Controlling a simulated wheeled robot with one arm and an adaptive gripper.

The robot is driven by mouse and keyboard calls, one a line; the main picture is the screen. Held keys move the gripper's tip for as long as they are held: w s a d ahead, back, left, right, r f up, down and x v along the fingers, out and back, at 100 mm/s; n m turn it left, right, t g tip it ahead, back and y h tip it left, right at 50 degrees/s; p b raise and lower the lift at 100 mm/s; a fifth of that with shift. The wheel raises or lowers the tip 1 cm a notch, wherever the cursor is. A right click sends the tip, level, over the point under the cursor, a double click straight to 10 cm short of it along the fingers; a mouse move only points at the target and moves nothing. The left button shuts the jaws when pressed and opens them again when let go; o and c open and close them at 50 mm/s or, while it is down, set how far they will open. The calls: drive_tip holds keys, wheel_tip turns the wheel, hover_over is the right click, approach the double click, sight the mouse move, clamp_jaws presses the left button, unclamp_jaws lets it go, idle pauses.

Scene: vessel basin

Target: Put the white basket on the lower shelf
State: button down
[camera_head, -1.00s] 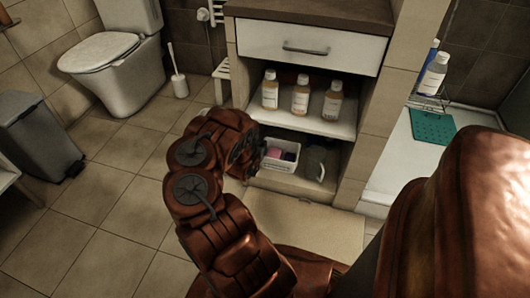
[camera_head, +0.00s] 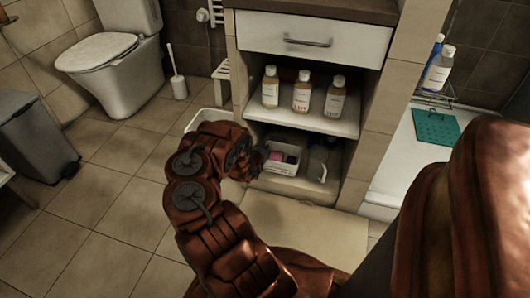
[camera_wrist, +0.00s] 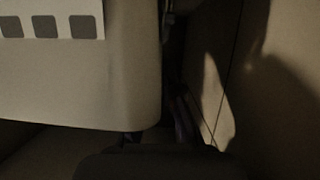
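The white basket (camera_head: 284,169) sits in the lower compartment of the cabinet, on the lower shelf (camera_head: 292,186), with pink and dark items in it. My gripper (camera_head: 250,162) is at the left side of the compartment opening, right beside the basket's left end; the head view does not show whether they touch. In the wrist view a pale wall with a row of square holes, apparently the basket (camera_wrist: 85,75), fills the upper left. Dark gripper parts (camera_wrist: 160,140) show at the bottom edge. The fingers are too dark and hidden to read.
A clear jug-like container (camera_head: 318,163) stands right of the basket. Several bottles (camera_head: 302,95) stand on the upper shelf below a drawer (camera_head: 312,42). A white bin (camera_head: 208,119) stands left of the cabinet, partly behind my arm. A beige mat (camera_head: 310,222) lies in front.

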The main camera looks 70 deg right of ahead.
drive_tip(key=shift+d+f+b, duration=0.2)
drive_tip(key=shift+f+b, duration=0.1)
drive_tip(key=shift+f, duration=0.3)
drive_tip(key=shift+f, duration=0.1)
drive_tip(key=c, duration=1.3)
unclamp_jaws()
drive_tip(key=p+v, duration=0.5)
drive_tip(key=v, duration=0.7)
drive_tip(key=shift+w+r, duration=0.1)
drive_tip(key=shift+r, duration=0.1)
